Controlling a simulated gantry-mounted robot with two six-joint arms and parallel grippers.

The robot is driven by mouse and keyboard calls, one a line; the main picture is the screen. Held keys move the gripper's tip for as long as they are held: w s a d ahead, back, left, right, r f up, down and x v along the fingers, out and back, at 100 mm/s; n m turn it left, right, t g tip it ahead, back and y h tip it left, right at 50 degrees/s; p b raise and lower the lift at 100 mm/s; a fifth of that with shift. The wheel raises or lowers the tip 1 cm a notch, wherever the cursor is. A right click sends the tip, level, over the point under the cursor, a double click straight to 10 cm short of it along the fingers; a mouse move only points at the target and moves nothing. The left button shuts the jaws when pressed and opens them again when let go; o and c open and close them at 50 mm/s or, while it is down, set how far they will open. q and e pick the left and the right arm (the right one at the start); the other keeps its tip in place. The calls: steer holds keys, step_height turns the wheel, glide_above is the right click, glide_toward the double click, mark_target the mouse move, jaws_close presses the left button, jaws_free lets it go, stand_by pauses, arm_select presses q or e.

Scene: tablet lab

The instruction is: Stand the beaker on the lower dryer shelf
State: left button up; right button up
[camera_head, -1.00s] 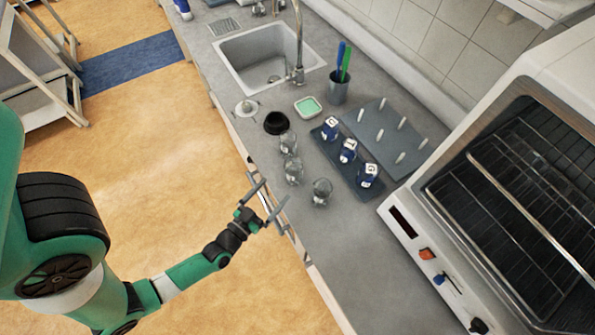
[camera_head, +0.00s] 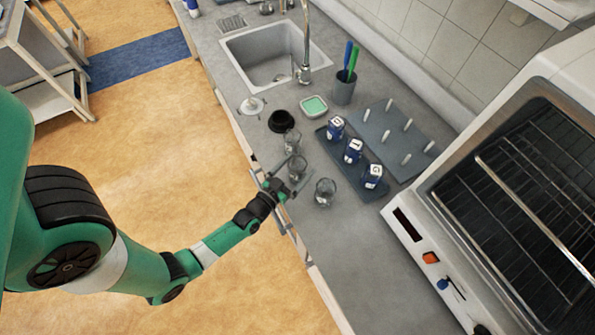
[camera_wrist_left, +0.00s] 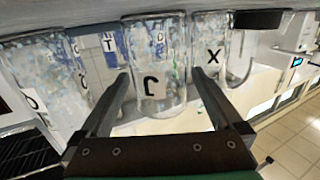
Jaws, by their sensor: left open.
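Three clear glass beakers stand on the grey counter in the head view: a back one (camera_head: 291,140), a middle one (camera_head: 298,168) and a front one (camera_head: 325,191). My open left gripper (camera_head: 281,175) is at the counter's front edge, pointing at the middle beaker. The dryer (camera_head: 408,222) stands at right, with wire shelves (camera_head: 530,180) inside. My right gripper is out of view.
Behind the beakers are a dark tray (camera_head: 345,172) with several blue-and-white containers, a pegged board (camera_head: 390,140), a black round object (camera_head: 281,121) and a green-topped dish (camera_head: 314,106). A sink (camera_head: 262,58) lies farther back. Counter between the front beaker and dryer is clear.

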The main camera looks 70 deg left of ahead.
mark_target(297, 162)
arm_select(q)
steer(key=c, duration=1.5)
steer(key=s+d+r+p, duration=0.2)
steer(key=d+r+p, duration=0.2)
steer(key=r+p, duration=0.6)
steer(key=s+d+r+p, duration=0.1)
steer(key=d, duration=0.1)
steer(key=s+d+r+p, duration=0.1)
steer(key=s+d, duration=0.1)
steer(key=d, duration=0.1)
steer(key=s+d+r+p, duration=0.1)
steer(key=s+d, duration=0.1)
steer(key=d, duration=0.1)
steer(key=shift+s+p, duration=0.2)
steer(key=shift+p, duration=0.2)
